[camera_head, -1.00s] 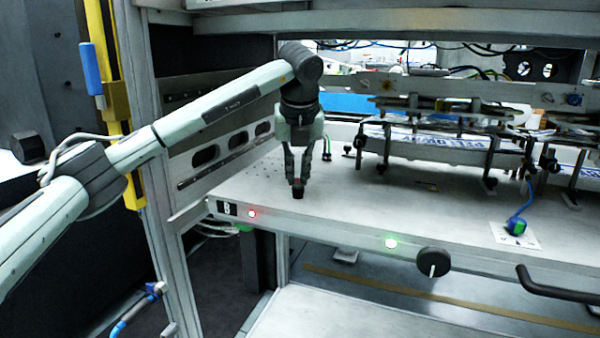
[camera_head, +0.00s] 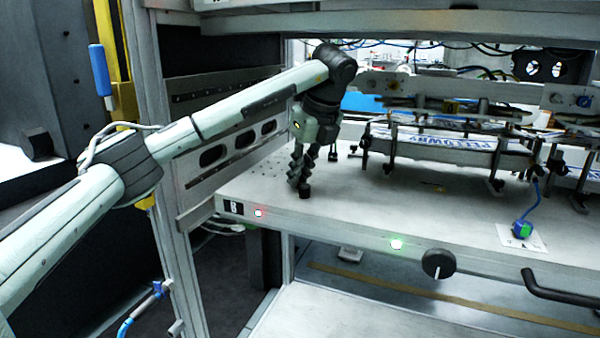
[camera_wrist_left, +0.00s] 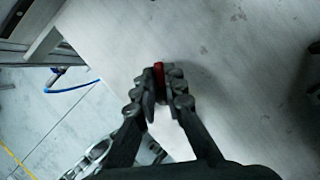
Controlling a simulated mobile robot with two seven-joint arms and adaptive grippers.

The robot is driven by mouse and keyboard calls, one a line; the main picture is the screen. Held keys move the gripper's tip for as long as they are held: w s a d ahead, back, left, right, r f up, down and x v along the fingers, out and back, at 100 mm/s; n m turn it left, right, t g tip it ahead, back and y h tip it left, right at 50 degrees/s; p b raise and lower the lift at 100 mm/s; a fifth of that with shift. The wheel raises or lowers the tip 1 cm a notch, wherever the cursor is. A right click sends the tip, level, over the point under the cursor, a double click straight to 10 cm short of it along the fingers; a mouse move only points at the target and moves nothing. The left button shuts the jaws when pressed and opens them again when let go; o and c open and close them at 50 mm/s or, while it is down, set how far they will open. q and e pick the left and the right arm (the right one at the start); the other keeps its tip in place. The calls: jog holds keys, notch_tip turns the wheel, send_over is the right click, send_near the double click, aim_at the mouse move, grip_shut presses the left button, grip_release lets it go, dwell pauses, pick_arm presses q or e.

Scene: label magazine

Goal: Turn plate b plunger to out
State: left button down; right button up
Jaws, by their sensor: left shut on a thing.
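The plate (camera_head: 345,208) is a pale flat shelf with a "B" label on its front left edge. The plunger (camera_head: 304,192) shows as a small dark knob on the plate near that left end. My left gripper (camera_head: 301,183) points down at it, its fingers closed around the plunger's upper part and hiding it. In the left wrist view, my left gripper (camera_wrist_left: 158,82) is shut on the plunger, with a red part (camera_wrist_left: 158,70) showing between the fingertips. Whether the plunger is in or out cannot be told. My right gripper is not in view.
Clamps and rails holding printed label stacks (camera_head: 455,145) stand to the right on the plate. A slotted side panel (camera_head: 235,145) rises close on the left.

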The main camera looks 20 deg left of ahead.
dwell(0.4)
pick_arm(q)
jog(key=c, duration=1.6)
grip_release()
jog(key=shift+r, duration=0.35)
jog(key=s+d, duration=0.2)
jog(key=d, duration=0.1)
jog(key=s+d, duration=0.2)
jog(key=d, duration=0.2)
jog(key=s+d, duration=0.2)
jog(key=d, duration=0.1)
jog(key=shift+s+d+r, duration=0.2)
jog(key=shift+d+r, duration=0.05)
jog(key=shift+s, duration=0.1)
